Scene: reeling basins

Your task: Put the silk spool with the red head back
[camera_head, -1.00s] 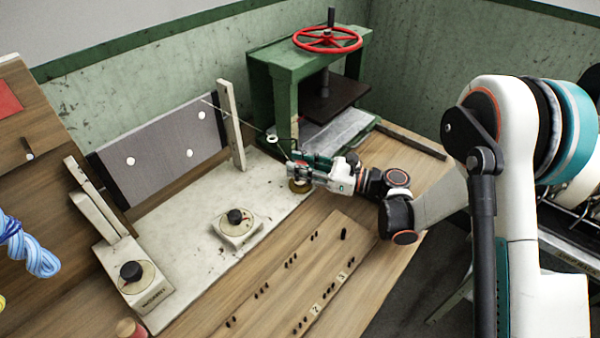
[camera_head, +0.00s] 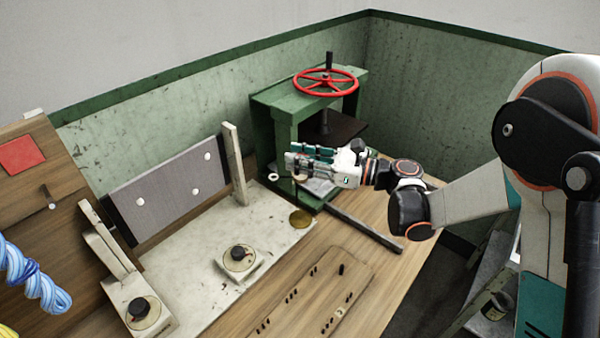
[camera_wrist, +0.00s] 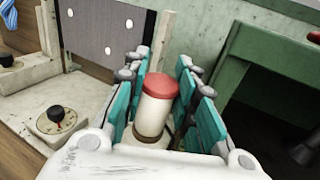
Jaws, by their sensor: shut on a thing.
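The silk spool (camera_wrist: 156,108) has a red head and a cream body, and shows in the wrist view between my fingers. My gripper (camera_wrist: 160,78) is shut on it, with the teal finger pads on both sides and the red head uppermost. In the head view my gripper (camera_head: 300,160) is raised above the far right end of the pale slab, in front of the green press. The spool is hard to make out there, mostly hidden by the fingers.
A brass disc (camera_head: 301,219) lies bare at the slab's (camera_head: 190,265) right end. The green press (camera_head: 270,125) with a red wheel (camera_head: 325,82) stands close behind. A grey panel (camera_head: 165,190) and dial boxes (camera_head: 240,258) stand left. A wooden peg board (camera_head: 310,300) lies in front.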

